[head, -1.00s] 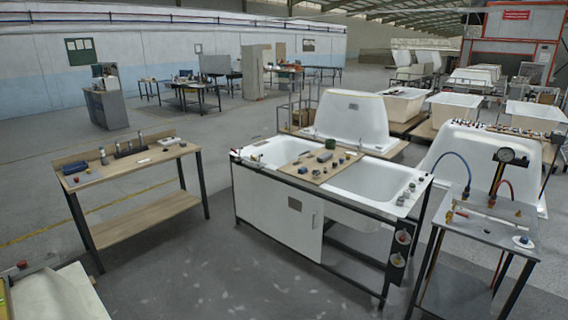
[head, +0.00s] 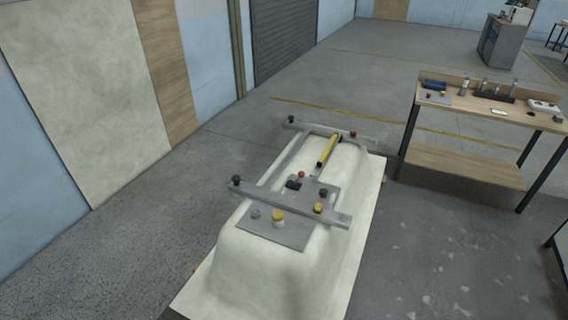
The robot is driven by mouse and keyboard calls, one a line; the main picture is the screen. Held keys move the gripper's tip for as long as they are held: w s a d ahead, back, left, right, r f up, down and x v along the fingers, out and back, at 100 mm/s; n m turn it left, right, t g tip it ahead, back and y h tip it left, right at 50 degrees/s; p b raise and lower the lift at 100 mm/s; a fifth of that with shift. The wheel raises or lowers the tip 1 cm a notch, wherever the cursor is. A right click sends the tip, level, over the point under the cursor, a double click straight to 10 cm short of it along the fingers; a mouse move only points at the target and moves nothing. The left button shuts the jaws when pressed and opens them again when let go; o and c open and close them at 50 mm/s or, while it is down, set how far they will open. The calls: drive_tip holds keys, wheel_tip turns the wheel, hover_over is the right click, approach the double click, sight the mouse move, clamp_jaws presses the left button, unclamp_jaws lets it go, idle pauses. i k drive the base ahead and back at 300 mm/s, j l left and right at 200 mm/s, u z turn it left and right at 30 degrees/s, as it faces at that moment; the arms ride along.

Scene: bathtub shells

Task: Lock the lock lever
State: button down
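A grey metal clamping frame (head: 290,203) lies across the top of an upturned cream bathtub shell (head: 270,277). A yellow-handled bar (head: 328,151) rises at a slant over the frame's middle and far part. Near its lower end are a small red knob (head: 301,174) and a small black block (head: 293,184) beside a grey plate. I cannot tell for sure which of these is the lock lever, or how it is set. Yellow, grey and dark knobs sit on the near plate (head: 268,232). My gripper is not in view.
The shell stands on a pale board (head: 370,182). A wooden workbench (head: 470,165) with tools stands at the right. Wall panels (head: 85,80) rise at the left. Bare floor lies between shell and wall, and between shell and bench.

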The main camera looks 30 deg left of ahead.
sight(301, 173)
drive_tip(key=i+u, duration=0.3)
drive_tip(key=u, duration=0.2)
drive_tip(key=i+u, duration=0.3)
drive_tip(key=u, duration=0.15)
drive_tip(key=i+l+u, duration=0.25)
drive_tip(key=u, duration=0.25)
